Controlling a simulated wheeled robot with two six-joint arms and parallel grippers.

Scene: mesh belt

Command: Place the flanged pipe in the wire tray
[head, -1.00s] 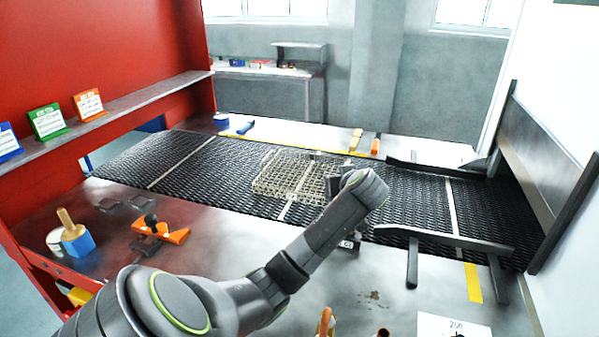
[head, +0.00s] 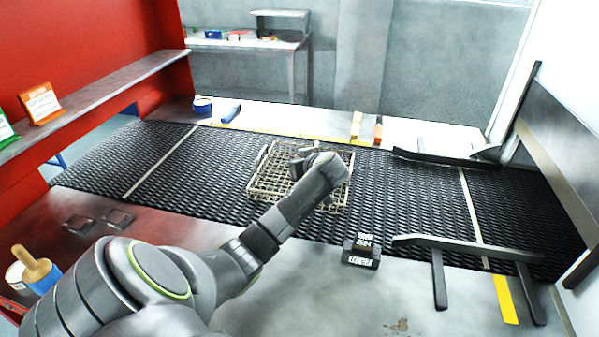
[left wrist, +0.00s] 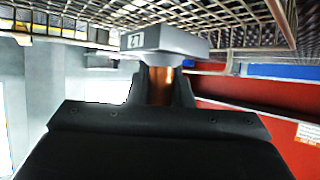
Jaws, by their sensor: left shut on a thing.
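The wire tray (head: 262,184) is a shallow beige mesh basket on the black mesh belt, in the middle of the head view. My left arm reaches over it, and its wrist hides part of the tray and the fingers. In the left wrist view my left gripper (left wrist: 160,90) is shut on the flanged pipe (left wrist: 158,84), a copper-coloured tube with a grey, labelled block-like flange (left wrist: 165,42) at its end. Wire mesh (left wrist: 255,35) shows close beyond the flange; whether they touch I cannot tell. My right gripper is out of view.
The black mesh belt (head: 410,205) runs across, with dark guide rails (head: 465,245) at the right. A small black display box (head: 361,252) stands at the belt's near edge. A wooden-handled tool (head: 36,268) is at lower left. Bare bench lies at front centre.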

